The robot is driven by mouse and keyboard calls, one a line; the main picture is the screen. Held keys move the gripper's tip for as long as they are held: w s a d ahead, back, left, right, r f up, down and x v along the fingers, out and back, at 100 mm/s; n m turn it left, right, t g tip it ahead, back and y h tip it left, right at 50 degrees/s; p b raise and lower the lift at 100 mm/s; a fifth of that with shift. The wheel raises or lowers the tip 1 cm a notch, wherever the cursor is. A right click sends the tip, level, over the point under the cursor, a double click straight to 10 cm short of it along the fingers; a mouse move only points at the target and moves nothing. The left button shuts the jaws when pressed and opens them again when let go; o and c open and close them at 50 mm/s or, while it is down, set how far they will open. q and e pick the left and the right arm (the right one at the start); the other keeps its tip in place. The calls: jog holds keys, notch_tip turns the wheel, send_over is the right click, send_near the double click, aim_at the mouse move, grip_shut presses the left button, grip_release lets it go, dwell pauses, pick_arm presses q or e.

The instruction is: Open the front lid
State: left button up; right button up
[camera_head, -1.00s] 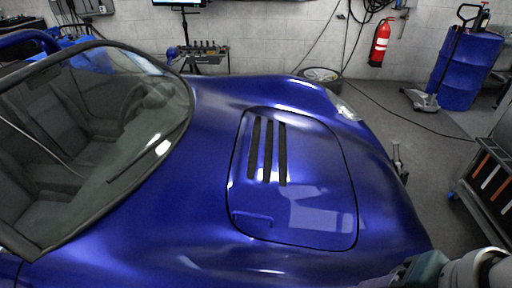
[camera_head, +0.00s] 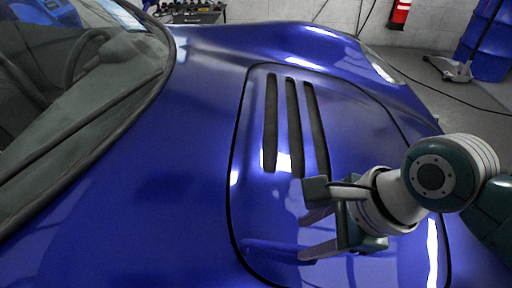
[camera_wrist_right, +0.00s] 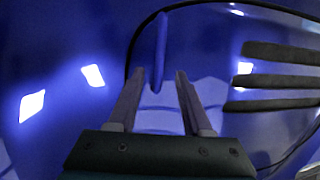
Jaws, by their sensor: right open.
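The front lid (camera_head: 345,125) is a glossy blue panel with a dark seam around it and three dark slots. It looks flush with the car body. A slim blue handle bar (camera_head: 272,248) lies near its lower left edge, and it also shows in the right wrist view (camera_wrist_right: 162,40). My right gripper (camera_head: 304,234) is open above the lid, its fingers pointing left toward the handle. In the right wrist view the near end of the bar appears between the fingertips (camera_wrist_right: 160,78). I cannot tell whether they touch it. My left gripper is not in view.
The windshield (camera_head: 90,90) and cabin fill the left side. A blue drum (camera_head: 488,45), a pallet jack (camera_head: 450,68) and a red fire extinguisher (camera_head: 400,12) stand at the back right. Grey floor is free right of the car.

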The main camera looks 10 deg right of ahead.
aim_at(285, 246)
pick_arm(q)
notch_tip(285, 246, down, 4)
jog(key=b, duration=0.3)
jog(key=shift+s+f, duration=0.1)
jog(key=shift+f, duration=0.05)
pick_arm(e)
jog(key=x, duration=0.6)
jog(key=shift+a+f, duration=0.1)
jog(key=shift+f, duration=0.25)
pick_arm(q)
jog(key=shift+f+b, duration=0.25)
jog(key=shift+b, duration=0.25)
pick_arm(e)
jog(key=shift+w+a+f, duration=0.2)
jog(key=shift+f, duration=0.25)
grip_shut()
